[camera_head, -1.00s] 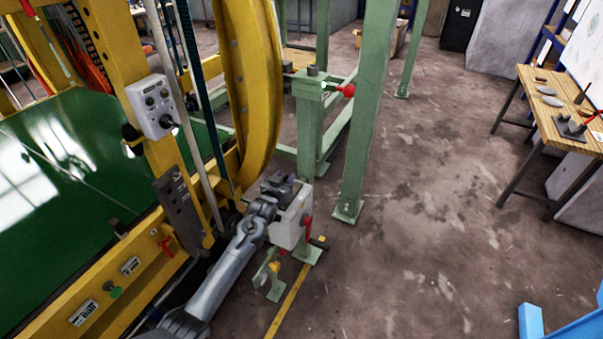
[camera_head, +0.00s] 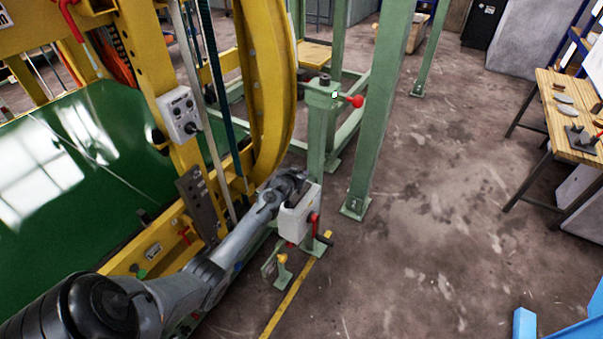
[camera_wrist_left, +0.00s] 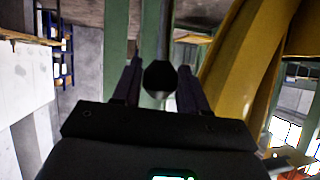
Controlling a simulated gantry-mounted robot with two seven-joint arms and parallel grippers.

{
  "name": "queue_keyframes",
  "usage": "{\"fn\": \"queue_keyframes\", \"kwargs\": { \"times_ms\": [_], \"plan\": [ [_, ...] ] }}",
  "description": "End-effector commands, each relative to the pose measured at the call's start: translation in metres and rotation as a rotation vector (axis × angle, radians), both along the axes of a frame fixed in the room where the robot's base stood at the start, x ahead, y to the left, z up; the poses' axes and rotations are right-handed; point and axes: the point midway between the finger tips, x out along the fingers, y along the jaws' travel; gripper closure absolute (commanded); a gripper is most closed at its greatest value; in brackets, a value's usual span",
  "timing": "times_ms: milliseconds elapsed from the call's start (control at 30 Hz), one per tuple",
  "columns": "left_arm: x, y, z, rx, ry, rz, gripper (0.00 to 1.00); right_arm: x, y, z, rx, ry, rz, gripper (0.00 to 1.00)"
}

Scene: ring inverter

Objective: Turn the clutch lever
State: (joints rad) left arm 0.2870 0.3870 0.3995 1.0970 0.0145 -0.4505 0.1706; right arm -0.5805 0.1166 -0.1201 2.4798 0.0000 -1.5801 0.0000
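My left gripper (camera_head: 293,181) is just above a white box (camera_head: 293,222) on a short green post, beside the yellow ring. In the left wrist view its two dark fingers (camera_wrist_left: 160,85) stand apart on either side of a dark round knob (camera_wrist_left: 160,76) on a grey rod. I cannot tell whether they touch it. In the head view the gripper hides this knob. A red-handled lever (camera_head: 314,220) is on the box's right side. Which is the clutch lever is not clear. My right gripper is out of view.
The yellow ring frame (camera_head: 270,90) and a grey control box (camera_head: 180,114) stand left of the gripper. A green column (camera_head: 380,110) rises behind it. A wooden workbench (camera_head: 565,115) is far right. The floor between is clear.

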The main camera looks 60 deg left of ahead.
Motion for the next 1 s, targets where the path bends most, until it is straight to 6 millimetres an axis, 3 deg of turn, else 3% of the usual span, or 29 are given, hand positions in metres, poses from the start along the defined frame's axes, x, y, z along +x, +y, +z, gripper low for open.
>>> {"fn": "queue_keyframes", "kwargs": {
  "times_ms": [100,567,1000],
  "plan": [
    [0.0,0.0,0.0,0.0,0.0,0.0,0.4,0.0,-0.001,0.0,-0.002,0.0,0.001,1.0],
    [-0.006,-0.005,0.005,0.002,-0.001,-0.002,0.4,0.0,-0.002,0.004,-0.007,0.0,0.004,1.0],
    [-0.05,-0.037,0.034,0.002,0.0,-0.002,0.4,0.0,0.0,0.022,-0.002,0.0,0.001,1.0]
  ]
}}
